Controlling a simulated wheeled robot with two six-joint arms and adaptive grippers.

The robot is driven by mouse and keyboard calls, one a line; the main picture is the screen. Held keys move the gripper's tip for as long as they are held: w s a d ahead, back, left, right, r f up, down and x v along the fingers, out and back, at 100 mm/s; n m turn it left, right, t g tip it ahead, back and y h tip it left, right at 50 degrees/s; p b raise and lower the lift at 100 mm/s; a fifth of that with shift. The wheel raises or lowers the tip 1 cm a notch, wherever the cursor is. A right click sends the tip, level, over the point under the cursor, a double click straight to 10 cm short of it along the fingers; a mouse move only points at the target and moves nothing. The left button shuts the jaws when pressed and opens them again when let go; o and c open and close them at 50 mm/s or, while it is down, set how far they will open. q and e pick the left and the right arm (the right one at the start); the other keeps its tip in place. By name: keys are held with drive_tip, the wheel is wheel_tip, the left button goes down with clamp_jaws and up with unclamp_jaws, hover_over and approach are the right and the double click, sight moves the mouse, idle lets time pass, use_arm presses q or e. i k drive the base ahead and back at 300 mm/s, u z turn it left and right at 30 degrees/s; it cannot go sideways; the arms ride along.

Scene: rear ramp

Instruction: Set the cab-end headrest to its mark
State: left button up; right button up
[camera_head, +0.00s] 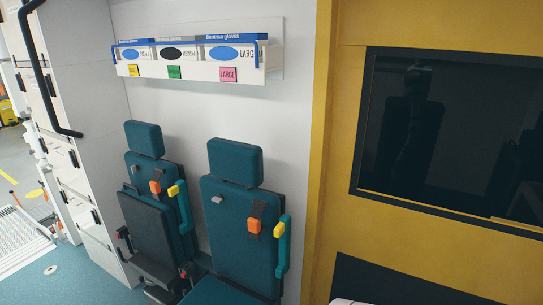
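Two teal seats stand against the white wall. The right seat (232,225), farther from the ramp, has a teal headrest (235,162) set just above its backrest, with little or no gap visible. The left seat (140,215) has a similar headrest (144,139), also close above its backrest. I cannot make out a height mark on either headrest. Neither of my grippers is in view, and nothing is seen touching the headrests.
A glove dispenser shelf (190,69) is on the wall above the seats. A yellow panel with a dark window (455,140) is at right. White cabinets (75,130) with a black grab rail (42,75) and the ramp (22,240) are at left.

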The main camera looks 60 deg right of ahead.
sight(240, 163)
drive_tip(key=z, duration=1.45)
